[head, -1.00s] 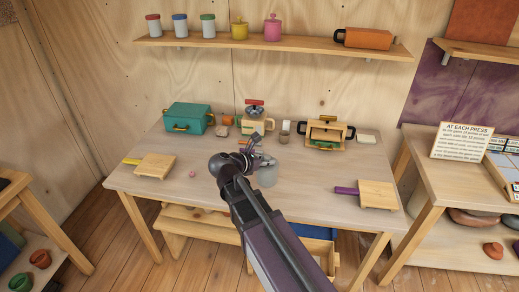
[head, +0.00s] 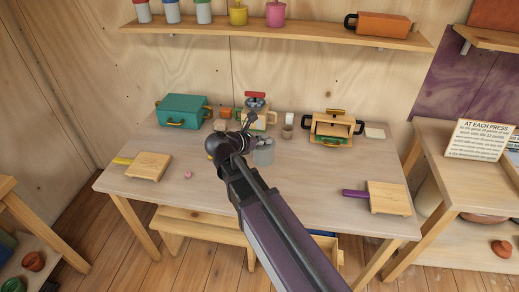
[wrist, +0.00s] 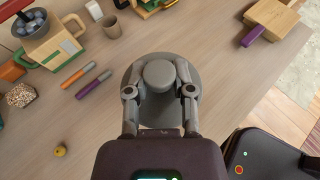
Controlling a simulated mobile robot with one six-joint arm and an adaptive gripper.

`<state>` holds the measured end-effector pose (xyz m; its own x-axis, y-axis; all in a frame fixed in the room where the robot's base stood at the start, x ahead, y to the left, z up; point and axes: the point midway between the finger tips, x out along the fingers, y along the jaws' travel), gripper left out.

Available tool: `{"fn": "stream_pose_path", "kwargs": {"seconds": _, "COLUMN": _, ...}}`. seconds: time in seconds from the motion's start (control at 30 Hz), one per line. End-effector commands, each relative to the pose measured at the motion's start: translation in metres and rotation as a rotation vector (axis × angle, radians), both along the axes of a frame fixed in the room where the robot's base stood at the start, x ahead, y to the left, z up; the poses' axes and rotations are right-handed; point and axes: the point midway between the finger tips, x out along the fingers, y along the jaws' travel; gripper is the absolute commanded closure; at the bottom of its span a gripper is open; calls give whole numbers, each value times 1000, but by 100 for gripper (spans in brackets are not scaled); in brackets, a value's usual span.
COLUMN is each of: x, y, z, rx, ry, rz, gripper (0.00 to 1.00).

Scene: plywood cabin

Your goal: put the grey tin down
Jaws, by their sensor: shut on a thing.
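The grey tin (head: 264,153) is a round grey pot, partly hidden behind my arm in the head view. In the wrist view it shows from above as a grey disc (wrist: 160,111) with a raised round knob at its centre. My gripper (wrist: 160,90) has a finger on each side of the knob and is shut on it. In the head view my gripper (head: 250,138) is over the middle of the table (head: 310,185). I cannot tell whether the tin's base touches the tabletop.
A beige press (head: 258,115), a small brown cup (head: 287,131) and a toaster-like box (head: 331,129) stand behind. Two crayons (wrist: 93,84) lie left of the tin in the wrist view. Boards lie at the left (head: 149,166) and right (head: 389,198). Bare tabletop lies between tin and right board.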

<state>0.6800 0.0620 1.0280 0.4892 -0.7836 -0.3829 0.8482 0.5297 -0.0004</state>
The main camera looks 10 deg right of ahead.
Motion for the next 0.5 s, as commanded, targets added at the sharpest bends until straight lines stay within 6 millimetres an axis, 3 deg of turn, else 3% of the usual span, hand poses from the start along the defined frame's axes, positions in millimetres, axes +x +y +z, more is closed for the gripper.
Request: {"fn": "stream_pose_path", "kwargs": {"seconds": 0.5, "x": 0, "y": -5, "z": 0, "rx": -1, "ry": 0, "rz": -6, "gripper": 100}}
